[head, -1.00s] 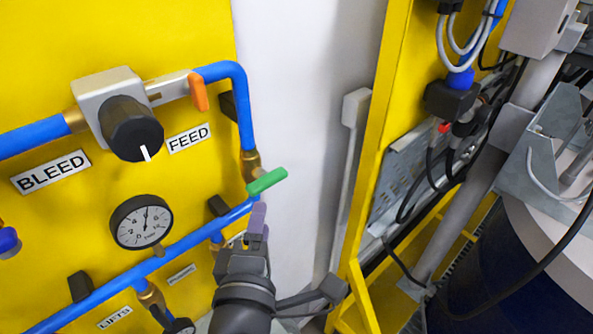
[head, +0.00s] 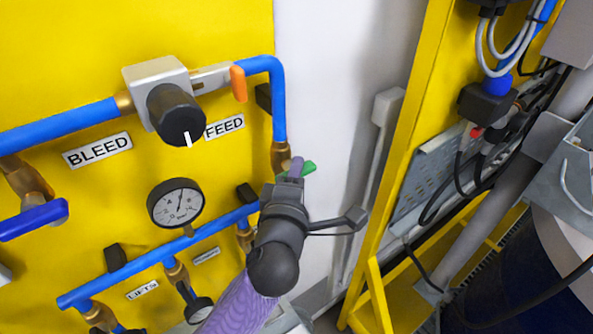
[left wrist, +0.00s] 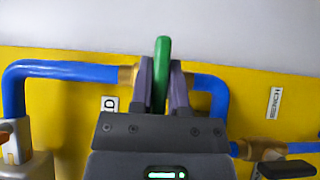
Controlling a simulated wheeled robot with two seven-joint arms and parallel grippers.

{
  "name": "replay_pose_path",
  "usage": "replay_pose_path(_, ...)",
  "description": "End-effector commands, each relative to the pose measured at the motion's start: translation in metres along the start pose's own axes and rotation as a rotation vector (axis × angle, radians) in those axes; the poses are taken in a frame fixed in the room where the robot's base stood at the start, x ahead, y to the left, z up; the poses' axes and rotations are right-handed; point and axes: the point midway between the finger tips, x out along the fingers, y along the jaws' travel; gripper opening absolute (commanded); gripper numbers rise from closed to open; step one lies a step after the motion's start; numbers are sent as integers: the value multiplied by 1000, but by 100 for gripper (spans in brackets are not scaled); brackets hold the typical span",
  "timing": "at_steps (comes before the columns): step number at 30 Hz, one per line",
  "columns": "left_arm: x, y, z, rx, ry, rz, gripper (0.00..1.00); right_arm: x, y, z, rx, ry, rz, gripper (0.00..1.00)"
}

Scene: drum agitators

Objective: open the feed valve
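The green lever handle (head: 309,168) sits at the brass fitting (head: 281,155) on the blue pipe below the FEED label (head: 225,126). In the head view it is mostly hidden behind my left gripper (head: 296,168). In the left wrist view the green handle (left wrist: 162,75) stands between the two fingers of my left gripper (left wrist: 162,85). The fingers lie close against both its sides and look shut on it. A black selector knob (head: 178,112) has its white pointer down, near the FEED label. My right gripper is not in view.
An orange lever (head: 238,84) is on the upper pipe. A blue lever (head: 35,220) is at the left, and a pressure gauge (head: 175,203) is on the yellow panel. A yellow frame (head: 400,150) with cables stands at the right, past a pale wall strip.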

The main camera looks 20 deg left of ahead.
Motion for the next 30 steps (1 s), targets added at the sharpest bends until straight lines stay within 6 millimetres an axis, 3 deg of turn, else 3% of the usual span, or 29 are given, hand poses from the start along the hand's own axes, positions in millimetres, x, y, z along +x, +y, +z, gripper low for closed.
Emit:
replay_pose_path(3,0,0,0,0,0,0,0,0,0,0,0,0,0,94)
replay_pose_path(17,0,-2,0,-32,1,33,0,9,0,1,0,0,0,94)
replay_pose_path(23,0,-6,0,-120,1,121,0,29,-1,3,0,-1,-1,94)
replay_pose_path(30,0,-9,0,-277,0,278,0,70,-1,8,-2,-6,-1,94)
